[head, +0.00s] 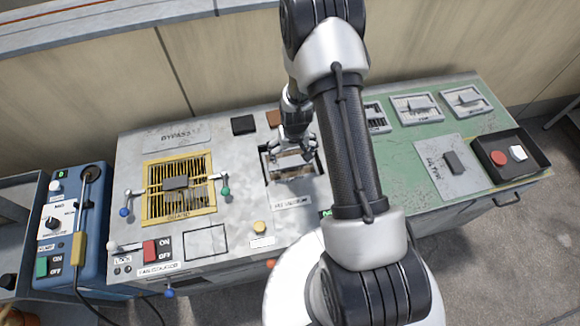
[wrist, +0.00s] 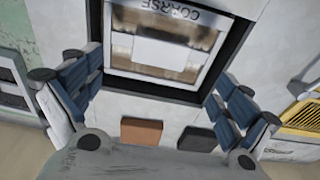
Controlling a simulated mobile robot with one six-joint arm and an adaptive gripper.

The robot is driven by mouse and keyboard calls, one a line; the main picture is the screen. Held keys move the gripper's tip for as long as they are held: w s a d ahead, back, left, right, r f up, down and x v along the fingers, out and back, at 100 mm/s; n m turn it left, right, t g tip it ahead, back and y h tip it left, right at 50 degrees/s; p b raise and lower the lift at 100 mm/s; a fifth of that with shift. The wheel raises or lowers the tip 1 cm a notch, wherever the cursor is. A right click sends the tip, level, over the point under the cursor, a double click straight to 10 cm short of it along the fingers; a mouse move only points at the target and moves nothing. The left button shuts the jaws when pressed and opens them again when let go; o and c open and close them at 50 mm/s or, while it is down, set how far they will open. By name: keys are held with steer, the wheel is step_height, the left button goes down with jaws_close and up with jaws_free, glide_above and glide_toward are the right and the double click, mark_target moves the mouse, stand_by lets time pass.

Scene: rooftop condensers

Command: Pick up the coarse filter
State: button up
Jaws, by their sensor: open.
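The coarse filter (wrist: 150,73) is a pale framed panel with a white block across its middle and the word COARSE on its edge. It sits in a dark-rimmed slot in the grey bench top. In the head view the filter (head: 290,168) is partly hidden under my gripper (head: 293,148). My gripper is open and points down over the slot. In the wrist view its blue-padded fingers (wrist: 158,95) are spread on either side of the slot. They are empty, and I see no contact with the filter.
A brown block (head: 274,118) and a black block (head: 243,124) lie behind the slot. A yellow-framed grille (head: 180,209) with clamps stands left. Other framed panels (head: 415,108) lie on the green section right, beside a black tray (head: 531,165). My arm hides part of the bench.

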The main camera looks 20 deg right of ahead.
mark_target(290, 162)
steer(key=f, duration=0.2)
steer(key=w+f+b, duration=0.1)
steer(key=f, duration=0.2)
steer(key=w+f+b, duration=0.1)
steer(key=f, duration=0.2)
steer(key=shift+f, duration=0.25)
steer(key=shift+s, duration=0.1)
steer(key=shift+r, duration=0.1)
steer(key=shift+c, duration=0.2)
steer(key=c, duration=1.2)
